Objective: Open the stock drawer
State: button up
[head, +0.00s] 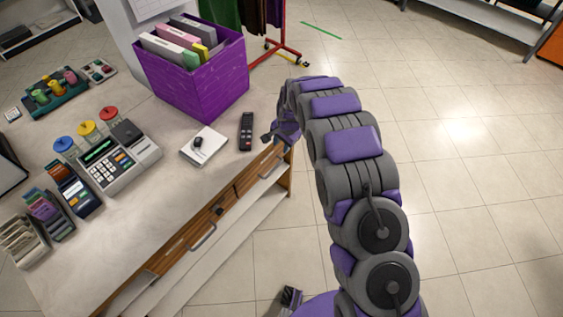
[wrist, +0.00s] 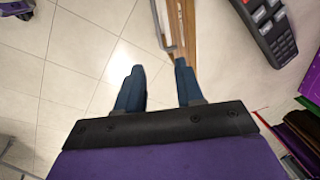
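The counter (head: 180,215) has wooden drawer fronts along its right side, with a far drawer (head: 243,183) and a nearer drawer (head: 180,245). Each has a grey bar handle, the far one (head: 271,166) and the near one (head: 203,238). Both drawers look closed; I cannot read which is the stock drawer. My gripper (head: 272,134) is over the counter's far right edge, above the far handle. In the wrist view my gripper (wrist: 160,88) has its fingers apart with nothing between them. A wooden front (wrist: 180,28) shows just beyond the fingertips.
On the counter stand a purple file box (head: 190,80), a black remote (head: 246,131), a white pad (head: 203,146) and a cash register (head: 118,160). A red rack (head: 285,50) stands beyond. The tiled floor (head: 470,180) at right is clear.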

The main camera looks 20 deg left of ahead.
aim_at(276, 167)
jog(key=f+b, duration=0.1)
jog(key=f, duration=0.4)
jog(key=a+f+b, duration=0.1)
jog(key=f, duration=0.5)
jog(key=w+a+f+b, duration=0.1)
jog(key=f, duration=0.4)
jog(key=shift+a+f+b, duration=0.25)
jog(key=shift+f+b, duration=0.1)
grip_shut()
dwell(0.7)
